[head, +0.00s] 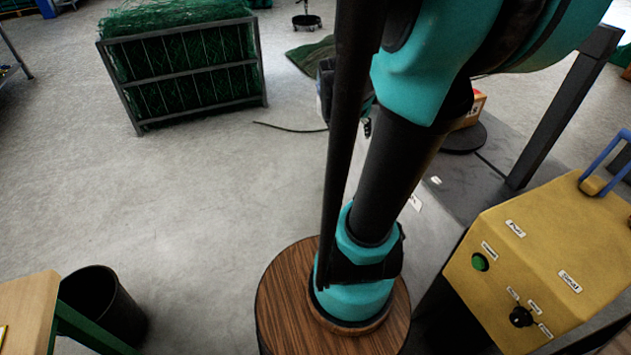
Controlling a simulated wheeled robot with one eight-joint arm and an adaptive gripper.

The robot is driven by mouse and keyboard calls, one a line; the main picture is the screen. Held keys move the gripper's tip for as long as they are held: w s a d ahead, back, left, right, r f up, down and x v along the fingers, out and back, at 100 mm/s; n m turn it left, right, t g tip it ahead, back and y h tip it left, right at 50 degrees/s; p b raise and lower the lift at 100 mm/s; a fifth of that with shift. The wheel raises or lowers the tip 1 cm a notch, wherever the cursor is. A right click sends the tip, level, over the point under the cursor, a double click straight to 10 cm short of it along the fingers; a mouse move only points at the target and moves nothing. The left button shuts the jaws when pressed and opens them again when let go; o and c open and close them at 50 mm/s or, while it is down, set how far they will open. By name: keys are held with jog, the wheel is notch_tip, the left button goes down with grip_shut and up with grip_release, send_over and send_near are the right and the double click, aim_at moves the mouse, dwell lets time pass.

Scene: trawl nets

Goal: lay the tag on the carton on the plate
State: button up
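A small carton (472,109), orange-brown with a pale and red patch, shows partly behind my arm at the right. It stands on or at a dark round plate (464,138) on the grey table. My arm hides the left part of both. I cannot make out a tag on the carton. Small white pieces (415,202) lie on the table nearer to me; I cannot tell whether one is the tag. My gripper (367,128) is almost wholly hidden behind my arm, with only a small dark part showing, left of the carton. Its fingers and any load cannot be seen.
A yellow control box (540,262) with a green button and knob stands at the right, near the grey table (462,182). A dark post (565,105) rises beside the table. A net-filled rack (185,70) stands back left, a black bin (105,305) front left. Floor between is clear.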

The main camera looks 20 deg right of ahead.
jog(key=s+a+f+n+y, duration=0.2)
jog(key=s+a+f+n, duration=0.1)
jog(key=a, duration=0.4)
jog(key=s+a+f+n+y, duration=0.1)
jog(key=s+a+f+n, duration=0.3)
jog(key=s+a, duration=0.3)
jog(key=shift+a+f+y, duration=0.25)
jog(key=shift+f+y, duration=0.15)
jog(key=shift+f, duration=0.25)
